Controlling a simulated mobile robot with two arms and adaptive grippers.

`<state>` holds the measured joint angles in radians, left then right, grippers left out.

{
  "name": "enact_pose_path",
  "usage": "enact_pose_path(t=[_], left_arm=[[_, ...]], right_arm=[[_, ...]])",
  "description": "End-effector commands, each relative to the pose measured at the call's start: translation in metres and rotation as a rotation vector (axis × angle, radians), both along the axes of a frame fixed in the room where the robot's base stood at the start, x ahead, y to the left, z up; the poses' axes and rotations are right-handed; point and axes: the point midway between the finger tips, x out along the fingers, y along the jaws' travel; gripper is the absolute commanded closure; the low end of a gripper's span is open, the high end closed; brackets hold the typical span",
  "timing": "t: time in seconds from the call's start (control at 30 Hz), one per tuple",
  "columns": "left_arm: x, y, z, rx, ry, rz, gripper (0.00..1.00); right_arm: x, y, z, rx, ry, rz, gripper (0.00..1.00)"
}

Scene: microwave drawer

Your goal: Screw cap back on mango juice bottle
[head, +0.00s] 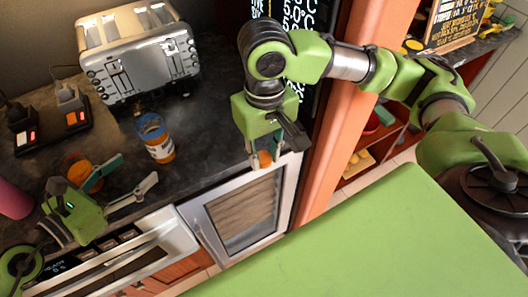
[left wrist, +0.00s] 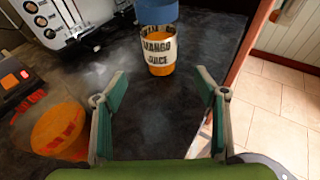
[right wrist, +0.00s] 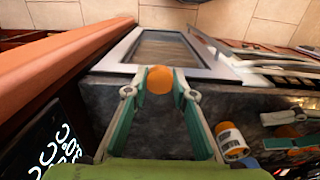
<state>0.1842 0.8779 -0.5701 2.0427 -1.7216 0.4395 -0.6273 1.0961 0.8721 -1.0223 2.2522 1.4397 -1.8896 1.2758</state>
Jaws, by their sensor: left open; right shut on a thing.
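The mango juice bottle (head: 156,140) stands upright on the dark counter, with a blue upper part, a pale label and orange below. It also shows ahead of the left gripper in the left wrist view (left wrist: 158,50) and at the right in the right wrist view (right wrist: 231,143). My right gripper (head: 262,158) is shut on a small round orange thing, apparently the cap (right wrist: 159,80), near the counter's front edge, to the right of the bottle. My left gripper (left wrist: 160,85) is open and empty, short of the bottle and apart from it.
An orange round container (left wrist: 60,130) stands left of my left gripper. A silver toaster (head: 140,55) and a black unit with lit switches (head: 50,122) are behind. A glass-fronted appliance (head: 243,212) is below the counter edge. The counter between bottle and right gripper is clear.

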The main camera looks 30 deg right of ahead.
Motion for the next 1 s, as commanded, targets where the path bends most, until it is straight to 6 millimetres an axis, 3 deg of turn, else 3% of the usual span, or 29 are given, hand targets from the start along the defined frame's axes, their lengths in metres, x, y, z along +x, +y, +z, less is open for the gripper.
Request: enact_pose_path(t=[0.5, 1.0], left_arm=[[0.039, -0.059, -0.018, -0.007, 0.001, -0.001, 0.34], [0.048, -0.072, -0.025, -0.004, 0.001, 0.000, 0.34]], right_arm=[[0.000, 0.000, 0.013, 0.000, 0.000, 0.000, 0.88], [0.000, 0.000, 0.013, 0.000, 0.000, 0.000, 0.88]])
